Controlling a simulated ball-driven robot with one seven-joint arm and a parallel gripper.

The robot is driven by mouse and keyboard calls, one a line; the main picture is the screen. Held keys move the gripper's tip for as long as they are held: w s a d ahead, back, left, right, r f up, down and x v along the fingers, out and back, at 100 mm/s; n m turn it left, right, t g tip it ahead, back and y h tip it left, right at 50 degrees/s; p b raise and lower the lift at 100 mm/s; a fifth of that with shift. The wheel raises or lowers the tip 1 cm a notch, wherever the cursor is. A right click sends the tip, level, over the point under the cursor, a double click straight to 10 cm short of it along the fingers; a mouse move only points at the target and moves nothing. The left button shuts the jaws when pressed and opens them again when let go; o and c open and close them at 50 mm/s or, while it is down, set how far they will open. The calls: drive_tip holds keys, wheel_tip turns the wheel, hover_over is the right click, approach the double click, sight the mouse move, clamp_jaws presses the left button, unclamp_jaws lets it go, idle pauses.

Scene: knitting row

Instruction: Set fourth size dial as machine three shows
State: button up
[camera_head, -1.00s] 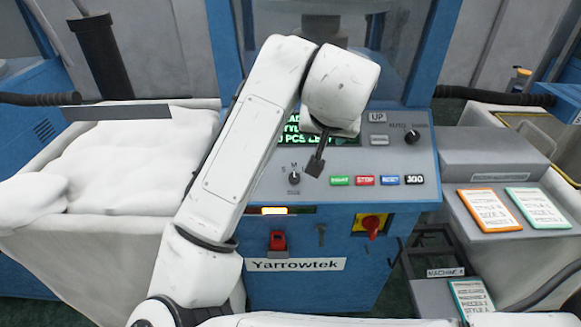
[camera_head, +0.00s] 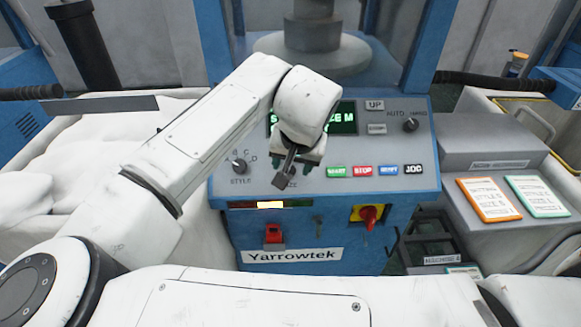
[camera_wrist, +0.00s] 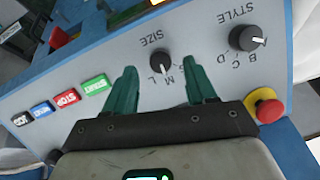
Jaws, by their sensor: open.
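The size dial (camera_wrist: 160,60) is a black knob with a white pointer on the grey panel in the wrist view. Letters S, M and L stand beside it; its exact setting is hard to read. My gripper (camera_wrist: 160,84) is open, its green fingers on either side of the dial's line, apart from the knob. In the head view my gripper (camera_head: 288,172) hangs over the panel and hides the size dial. The style dial (camera_wrist: 248,38) is clear of my fingers; it also shows in the head view (camera_head: 239,167). A partly covered display (camera_head: 342,118) reads "ZE M" in green.
Coloured buttons (camera_head: 375,171) line the panel (camera_head: 330,187), with a red emergency button (camera_wrist: 265,105) near my gripper in the wrist view. A red rotary switch (camera_head: 369,214) sits below. Orange (camera_head: 488,199) and green (camera_head: 537,196) cards lie at right.

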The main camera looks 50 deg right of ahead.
sight(290, 170)
drive_tip(key=shift+x, duration=1.5)
clamp_jaws()
